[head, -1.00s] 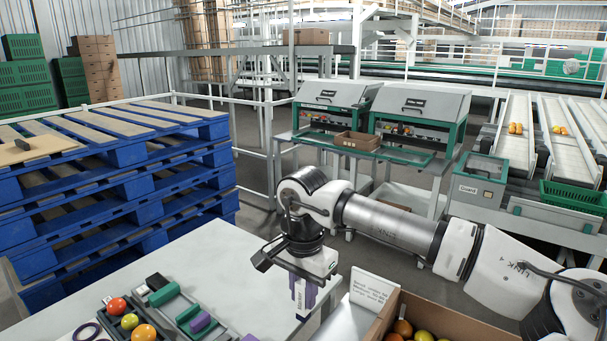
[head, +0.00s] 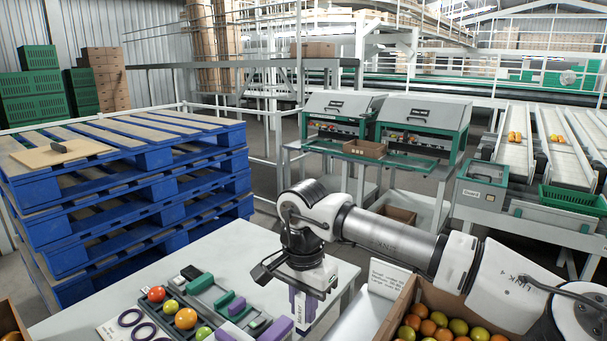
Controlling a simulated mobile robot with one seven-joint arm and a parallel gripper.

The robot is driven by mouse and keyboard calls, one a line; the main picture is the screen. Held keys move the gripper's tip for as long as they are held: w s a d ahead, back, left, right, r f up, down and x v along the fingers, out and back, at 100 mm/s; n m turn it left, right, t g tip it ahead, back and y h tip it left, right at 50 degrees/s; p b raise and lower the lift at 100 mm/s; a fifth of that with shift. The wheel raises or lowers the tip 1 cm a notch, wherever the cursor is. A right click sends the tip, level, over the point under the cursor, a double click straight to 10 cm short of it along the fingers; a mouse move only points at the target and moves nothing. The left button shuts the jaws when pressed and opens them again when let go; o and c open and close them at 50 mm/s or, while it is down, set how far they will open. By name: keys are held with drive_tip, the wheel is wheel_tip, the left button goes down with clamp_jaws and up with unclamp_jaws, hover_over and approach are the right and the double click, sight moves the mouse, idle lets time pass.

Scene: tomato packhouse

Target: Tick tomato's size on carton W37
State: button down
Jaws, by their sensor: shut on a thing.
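My gripper (head: 303,304) is over the right side of the white table, pointing down. A red tomato (head: 157,293), a yellow one (head: 171,306), an orange one (head: 186,318) and a greenish one (head: 203,333) sit in a row in a dark tray, left of my gripper. Dark sizing rings (head: 130,317) lie on a white sheet beside them. An open brown carton (head: 397,312) of mixed tomatoes stands to the right. No W37 label is readable.
Green and purple blocks (head: 236,306) lie between the tray and my gripper. A printed card (head: 388,277) stands behind the carton; its text is too small to read. Blue pallets (head: 130,190) rise behind left, bearing a board (head: 85,152). The table's back is clear.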

sight(309, 331)
drive_tip(key=w+d+f+n, duration=0.1)
drive_tip(key=w+f+n, duration=0.25)
drive_tip(key=f, duration=1.65)
drive_tip(key=s+f+n, duration=0.2)
drive_tip(key=f, duration=1.1)
drive_tip(key=s+a+f+n, duration=0.1)
drive_tip(key=s+f, duration=0.1)
drive_tip(key=f, duration=1.2)
drive_tip(key=shift+s+a+f+n, duration=0.2)
drive_tip(key=shift+s+a+n, duration=0.1)
drive_tip(key=shift+s+n, duration=0.1)
drive_tip(key=shift+d, duration=0.1)
drive_tip(key=shift+w+d+r, duration=0.15)
drive_tip(key=shift+d+r, duration=0.05)
drive_tip(key=shift+d, duration=0.15)
